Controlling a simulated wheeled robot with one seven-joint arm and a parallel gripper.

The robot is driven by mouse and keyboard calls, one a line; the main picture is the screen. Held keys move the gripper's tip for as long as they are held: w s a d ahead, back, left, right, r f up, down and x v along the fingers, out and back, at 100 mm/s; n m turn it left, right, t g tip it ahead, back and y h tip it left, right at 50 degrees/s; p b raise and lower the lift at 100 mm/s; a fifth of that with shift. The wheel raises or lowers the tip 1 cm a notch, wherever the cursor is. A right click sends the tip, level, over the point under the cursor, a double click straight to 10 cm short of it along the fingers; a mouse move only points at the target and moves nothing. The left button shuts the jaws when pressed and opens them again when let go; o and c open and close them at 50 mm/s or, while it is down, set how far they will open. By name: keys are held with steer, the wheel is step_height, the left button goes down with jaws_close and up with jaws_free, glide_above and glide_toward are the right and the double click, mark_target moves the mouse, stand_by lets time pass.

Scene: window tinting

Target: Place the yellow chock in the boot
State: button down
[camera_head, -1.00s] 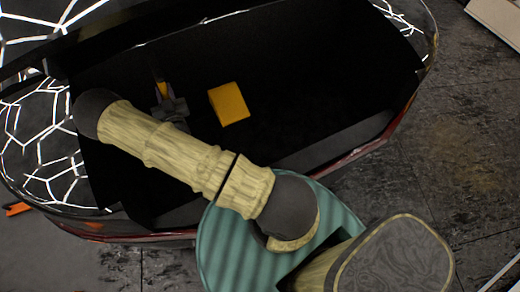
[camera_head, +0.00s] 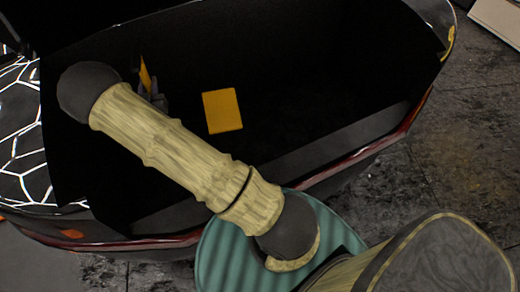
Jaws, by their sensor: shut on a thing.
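The open boot (camera_head: 330,165) of a dark car fills the upper middle, with a black interior. My gripper (camera_head: 147,90) is inside the boot's outline at the left, mostly hidden behind my arm. It is shut on a yellow chock (camera_head: 145,72), of which only a narrow upright sliver shows. A second yellow block (camera_head: 222,111) lies to the right of my gripper, apart from it, on the dark boot floor. I cannot tell how high the held chock is above the floor.
The boot's rear sill with a red edge (camera_head: 345,171) runs between my base and the interior. The boot floor right of the yellow block looks clear. Dark tiled floor (camera_head: 470,130) lies to the right, with a pale object (camera_head: 497,20) at the top right corner.

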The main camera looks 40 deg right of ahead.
steer(key=shift+w+a+f+m+g+h+b, duration=0.15)
steer(key=shift+f+h+b, duration=0.3)
steer(key=shift+b, duration=0.8)
steer(key=shift+w+a+f+m+g+h+b, duration=0.15)
steer(key=shift+f+b, duration=0.45)
steer(key=shift+b, duration=0.65)
steer(key=b, duration=0.2)
steer(key=shift+f+b, duration=0.3)
steer(key=shift+f, duration=0.05)
steer(key=f+b, duration=0.1)
steer(key=b, duration=0.3)
steer(key=a+f+m+g+h+b, duration=0.1)
steer(key=b, duration=0.3)
steer(key=shift+f+h+b, duration=0.1)
steer(key=shift+h+b, duration=0.2)
steer(key=f+b, duration=0.1)
steer(key=b, duration=0.3)
steer(key=s+a+b, duration=0.1)
steer(key=b, duration=0.4)
steer(key=shift+f, duration=0.35)
steer(key=shift+r+p, duration=0.25)
steer(key=shift+p, duration=0.35)
